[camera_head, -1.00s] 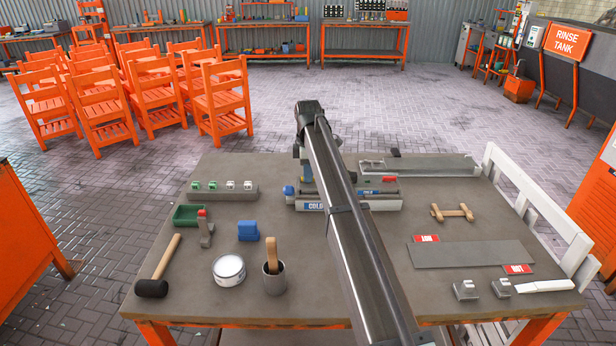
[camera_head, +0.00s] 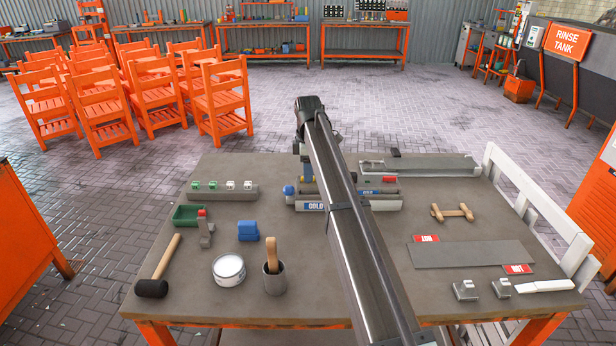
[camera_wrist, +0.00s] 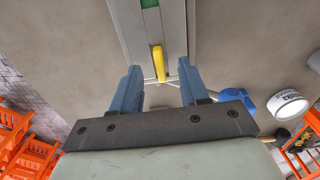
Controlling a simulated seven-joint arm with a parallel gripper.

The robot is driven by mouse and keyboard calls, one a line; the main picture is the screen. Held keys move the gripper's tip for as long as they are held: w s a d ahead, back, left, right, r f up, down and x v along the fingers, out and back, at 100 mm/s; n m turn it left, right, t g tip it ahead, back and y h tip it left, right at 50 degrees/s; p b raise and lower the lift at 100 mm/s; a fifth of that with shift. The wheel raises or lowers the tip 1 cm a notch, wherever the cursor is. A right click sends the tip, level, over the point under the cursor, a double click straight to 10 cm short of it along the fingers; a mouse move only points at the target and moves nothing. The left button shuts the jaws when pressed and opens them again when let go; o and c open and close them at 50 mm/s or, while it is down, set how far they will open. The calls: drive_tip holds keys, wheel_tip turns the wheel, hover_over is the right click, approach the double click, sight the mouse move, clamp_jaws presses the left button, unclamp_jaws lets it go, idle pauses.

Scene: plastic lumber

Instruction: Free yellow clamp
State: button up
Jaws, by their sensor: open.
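The yellow clamp (camera_wrist: 158,63) shows in the wrist view as a short yellow bar at the near end of a grey fixture (camera_wrist: 156,30). It lies ahead of my gripper (camera_wrist: 154,83), between the lines of its two blue fingers. The fingers are open and apart, with nothing held between them. The part of the fixture with a "COLD" label (camera_head: 314,207) shows to the left of my arm.
A grey plate (camera_head: 470,255) lies on the right. The front middle of the table (camera_head: 315,285) is clear.

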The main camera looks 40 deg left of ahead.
drive_tip(key=shift+r, duration=2.9)
